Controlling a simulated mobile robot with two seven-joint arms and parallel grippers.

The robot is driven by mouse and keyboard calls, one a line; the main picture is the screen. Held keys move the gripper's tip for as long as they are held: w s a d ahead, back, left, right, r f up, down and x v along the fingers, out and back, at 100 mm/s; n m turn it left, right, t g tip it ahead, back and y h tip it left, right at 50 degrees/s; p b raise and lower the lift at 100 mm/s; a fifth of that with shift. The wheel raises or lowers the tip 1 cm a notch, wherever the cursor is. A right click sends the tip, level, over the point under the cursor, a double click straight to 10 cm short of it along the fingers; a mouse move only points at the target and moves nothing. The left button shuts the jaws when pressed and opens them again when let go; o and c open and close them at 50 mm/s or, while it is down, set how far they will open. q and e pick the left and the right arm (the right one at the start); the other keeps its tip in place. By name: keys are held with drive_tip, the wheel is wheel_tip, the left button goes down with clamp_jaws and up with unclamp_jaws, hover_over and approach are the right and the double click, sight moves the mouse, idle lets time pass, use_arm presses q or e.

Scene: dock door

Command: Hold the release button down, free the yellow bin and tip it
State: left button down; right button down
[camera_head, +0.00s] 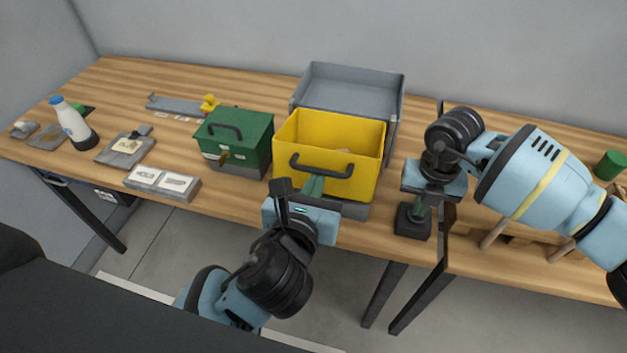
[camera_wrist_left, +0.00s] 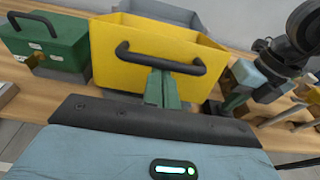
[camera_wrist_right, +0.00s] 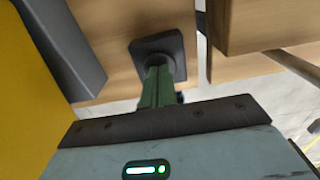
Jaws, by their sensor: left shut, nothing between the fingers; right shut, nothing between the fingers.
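The yellow bin (camera_head: 365,165) stands upright on a dark grey base (camera_head: 352,209), with something light brown inside. Its black handle (camera_wrist_left: 160,60) is on the front face. My left gripper (camera_head: 315,184) is shut and empty in front of the bin. In the left wrist view its green fingertips (camera_wrist_left: 161,76) are at the handle's bar, just below it; contact is unclear. My right gripper (camera_head: 421,212) is shut and points down onto a black square pedestal (camera_head: 411,226), right of the bin. In the right wrist view its fingertips (camera_wrist_right: 159,70) cover the pedestal's middle, hiding any button there.
A grey open tray (camera_head: 350,85) stands behind the bin. A green box (camera_head: 255,135) with a black handle is close on its left. A green cylinder (camera_head: 610,164) stands far right. A dark divider edge separates the tables.

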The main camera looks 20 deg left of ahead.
use_arm(q)
drive_tip(key=shift+f, duration=0.2)
use_arm(e)
drive_tip(key=shift+f, duration=0.1)
use_arm(q)
drive_tip(key=shift+f, duration=0.85)
drive_tip(key=shift+s, duration=0.1)
drive_tip(key=s, duration=0.7)
drive_tip(key=shift+s, duration=0.4)
idle(0.3)
